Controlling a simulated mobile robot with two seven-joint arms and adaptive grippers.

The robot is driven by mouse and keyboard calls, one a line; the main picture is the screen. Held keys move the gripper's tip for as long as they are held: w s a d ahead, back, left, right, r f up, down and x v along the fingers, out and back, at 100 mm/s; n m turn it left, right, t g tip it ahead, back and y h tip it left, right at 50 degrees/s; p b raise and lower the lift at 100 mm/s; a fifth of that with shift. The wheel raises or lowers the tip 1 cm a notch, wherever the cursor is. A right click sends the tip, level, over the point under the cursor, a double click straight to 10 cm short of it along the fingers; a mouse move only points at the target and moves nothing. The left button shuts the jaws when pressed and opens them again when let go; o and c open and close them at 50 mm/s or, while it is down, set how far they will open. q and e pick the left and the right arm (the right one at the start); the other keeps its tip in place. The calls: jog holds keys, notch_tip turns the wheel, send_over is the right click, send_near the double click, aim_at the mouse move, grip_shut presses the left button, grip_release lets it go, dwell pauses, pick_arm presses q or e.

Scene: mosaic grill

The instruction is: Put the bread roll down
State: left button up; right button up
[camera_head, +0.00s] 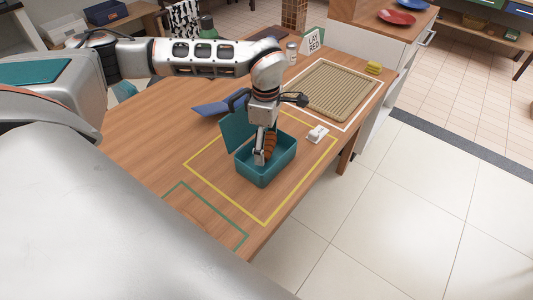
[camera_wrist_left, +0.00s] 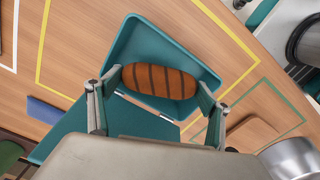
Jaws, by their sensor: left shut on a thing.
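The bread roll (camera_wrist_left: 160,82), brown with dark stripes, shows in the left wrist view between the two fingers of my left gripper (camera_wrist_left: 155,95). In the head view the roll (camera_head: 270,146) is partly hidden by my left gripper (camera_head: 264,152). My left gripper is shut on the roll and points down into an open teal box (camera_head: 266,176). The box stands inside a yellow outline on the wooden table, with its lid (camera_head: 238,133) raised. Whether the roll touches the box floor cannot be told. My right gripper is not in view.
A woven mat (camera_head: 334,90) lies inside a white outline at the far right of the table. A small white object (camera_head: 317,134) sits near the right edge. A dark blue flat item (camera_head: 215,108) lies behind the box.

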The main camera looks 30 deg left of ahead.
aim_at(266, 142)
pick_arm(q)
jog(key=shift+f, duration=2.25)
jog(key=shift+f, duration=0.2)
jog(key=o, duration=0.8)
jog(key=shift+r, duration=0.1)
notch_tip(266, 142, up, 12)
jog(key=shift+r+p, duration=0.15)
jog(key=shift+p, duration=0.2)
